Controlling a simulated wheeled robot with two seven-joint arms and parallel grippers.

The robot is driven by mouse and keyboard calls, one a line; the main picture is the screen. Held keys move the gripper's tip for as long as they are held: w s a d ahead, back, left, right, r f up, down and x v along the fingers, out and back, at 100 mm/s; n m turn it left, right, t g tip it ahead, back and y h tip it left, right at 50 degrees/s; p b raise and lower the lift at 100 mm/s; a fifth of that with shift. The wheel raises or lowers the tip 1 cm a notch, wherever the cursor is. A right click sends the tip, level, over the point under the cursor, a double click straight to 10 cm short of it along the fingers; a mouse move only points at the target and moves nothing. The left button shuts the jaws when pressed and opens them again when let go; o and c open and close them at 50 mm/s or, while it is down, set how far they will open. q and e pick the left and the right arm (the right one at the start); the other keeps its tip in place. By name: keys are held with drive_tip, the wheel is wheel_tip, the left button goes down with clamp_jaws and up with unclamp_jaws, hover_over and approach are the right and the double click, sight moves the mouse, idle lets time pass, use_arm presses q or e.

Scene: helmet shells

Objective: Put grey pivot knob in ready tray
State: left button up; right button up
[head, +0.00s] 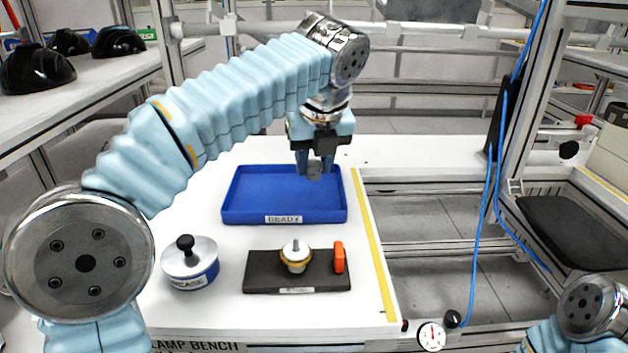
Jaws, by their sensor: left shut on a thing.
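The blue ready tray (240,205), labelled READY, lies on the white bench. My left gripper (315,168) points down above the right part of the tray, near its back edge. Its dark fingers are shut on a small grey piece, the grey pivot knob (314,174), which is mostly hidden between them. The knob appears above the tray floor; the exact gap cannot be told. Only a link of my right arm shows at the lower right corner, and its gripper is out of view.
A dark fixture plate (265,272) in front of the tray carries a white-and-gold round part (295,257) and an orange block (339,257). A round blue-and-silver case (190,263) with a black knob stands left. Yellow tape (372,245) runs along the bench's right side.

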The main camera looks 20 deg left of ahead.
sight(316, 164)
use_arm(q)
drive_tip(key=b+x, duration=0.1)
drive_tip(key=x, duration=0.2)
drive_tip(key=shift+d+f, duration=0.15)
drive_tip(key=shift+f, duration=0.6)
drive_tip(key=o, duration=1)
drive_tip(key=shift+f, duration=0.1)
drive_tip(key=p+v, duration=0.3)
drive_tip(key=v, duration=0.9)
drive_tip(key=shift+p, duration=0.3)
